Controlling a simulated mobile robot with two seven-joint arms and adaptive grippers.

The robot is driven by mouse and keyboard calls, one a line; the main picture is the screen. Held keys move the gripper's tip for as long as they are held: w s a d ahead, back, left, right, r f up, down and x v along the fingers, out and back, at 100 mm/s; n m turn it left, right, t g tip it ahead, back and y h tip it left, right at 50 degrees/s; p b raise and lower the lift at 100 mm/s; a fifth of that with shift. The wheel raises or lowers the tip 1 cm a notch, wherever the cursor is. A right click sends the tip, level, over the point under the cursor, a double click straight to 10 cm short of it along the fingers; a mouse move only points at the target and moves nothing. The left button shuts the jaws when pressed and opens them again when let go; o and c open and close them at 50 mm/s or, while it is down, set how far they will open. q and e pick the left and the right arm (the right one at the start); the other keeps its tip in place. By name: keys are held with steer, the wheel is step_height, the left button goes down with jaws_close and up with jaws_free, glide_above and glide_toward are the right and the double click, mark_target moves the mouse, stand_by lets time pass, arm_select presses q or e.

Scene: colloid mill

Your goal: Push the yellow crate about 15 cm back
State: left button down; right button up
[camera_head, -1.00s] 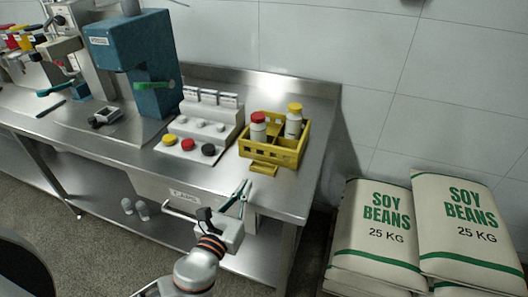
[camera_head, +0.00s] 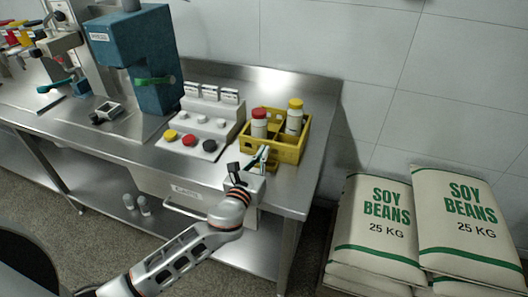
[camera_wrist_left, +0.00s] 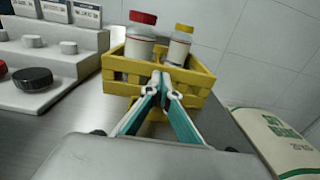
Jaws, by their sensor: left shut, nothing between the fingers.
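The yellow crate (camera_head: 290,151) stands upright on the steel table near its right end. It holds a red-capped bottle (camera_head: 259,124) and a yellow-capped bottle (camera_head: 294,117). My left gripper (camera_head: 262,152) is shut and empty, with its fingertips at the crate's front side. In the left wrist view the shut fingertips (camera_wrist_left: 160,80) overlap the front wall of the crate (camera_wrist_left: 120,86); I cannot tell whether they touch it. The fingers hide part of that wall. My right gripper is not in view.
A stepped rack (camera_head: 208,122) with white, yellow, red and black knobs stands close left of the crate. A blue machine (camera_head: 135,65) is further left. The steel table (camera_head: 310,178) is bare right of the crate. Soy bean sacks (camera_head: 380,225) lie right of the table.

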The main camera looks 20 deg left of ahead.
mark_target(272, 136)
arm_select(q)
steer(key=shift+w, duration=0.45)
steer(key=w, duration=0.8)
steer(key=shift+w+d, duration=0.1)
steer(key=shift+d, duration=0.05)
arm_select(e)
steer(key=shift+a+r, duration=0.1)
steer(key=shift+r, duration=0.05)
